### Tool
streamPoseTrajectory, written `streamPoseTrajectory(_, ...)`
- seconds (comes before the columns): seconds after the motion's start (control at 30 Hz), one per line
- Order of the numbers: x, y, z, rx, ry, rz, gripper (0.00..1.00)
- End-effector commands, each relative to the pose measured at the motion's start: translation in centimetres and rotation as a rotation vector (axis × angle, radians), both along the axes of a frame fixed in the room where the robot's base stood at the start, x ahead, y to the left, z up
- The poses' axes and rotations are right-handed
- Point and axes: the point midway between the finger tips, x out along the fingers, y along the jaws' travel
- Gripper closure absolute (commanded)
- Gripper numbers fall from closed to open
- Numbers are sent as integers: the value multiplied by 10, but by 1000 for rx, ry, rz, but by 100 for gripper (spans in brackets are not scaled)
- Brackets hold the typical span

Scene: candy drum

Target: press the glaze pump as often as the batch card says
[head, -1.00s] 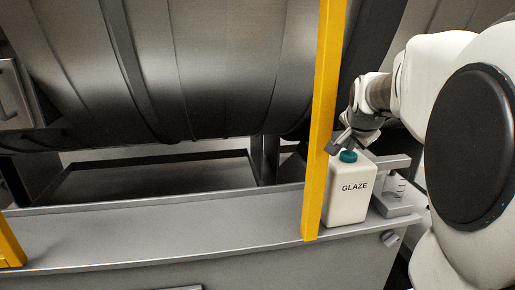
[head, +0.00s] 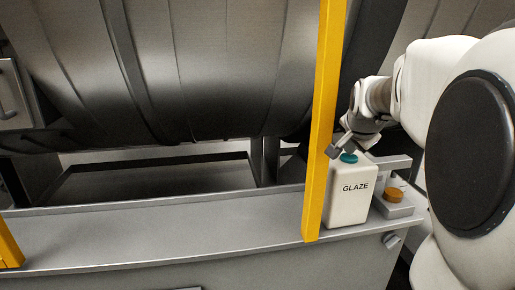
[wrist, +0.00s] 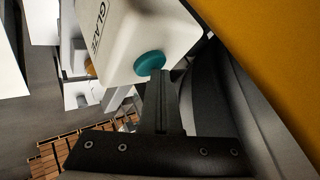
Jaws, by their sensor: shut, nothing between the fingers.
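The glaze pump is a white bottle (head: 349,195) marked GLAZE with a teal round top (head: 348,158), standing upright on the grey ledge. The top sits low against the bottle. My gripper (head: 336,149) is shut and empty, with its tips at the teal top. In the wrist view the shut fingers (wrist: 160,76) meet the lower edge of the teal top (wrist: 149,64) and seem to touch it. An orange round thing (head: 394,194) sits on a small grey stand right of the bottle. No batch card is in view.
A yellow post (head: 322,130) stands close to the left of the bottle and gripper. A big grey ribbed drum (head: 190,65) fills the back. The grey ledge (head: 160,230) is clear left of the post. A grey bracket (head: 392,163) stands right of the bottle.

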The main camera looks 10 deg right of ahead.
Motion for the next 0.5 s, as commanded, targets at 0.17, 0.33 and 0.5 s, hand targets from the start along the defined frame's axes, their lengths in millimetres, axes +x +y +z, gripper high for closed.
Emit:
streamPoseTrajectory(0.17,0,1,2,2,2,1,100)
streamPoseTrajectory(0.33,0,1,12,2,2,2,100)
streamPoseTrajectory(0.5,0,1,19,1,2,1,100)
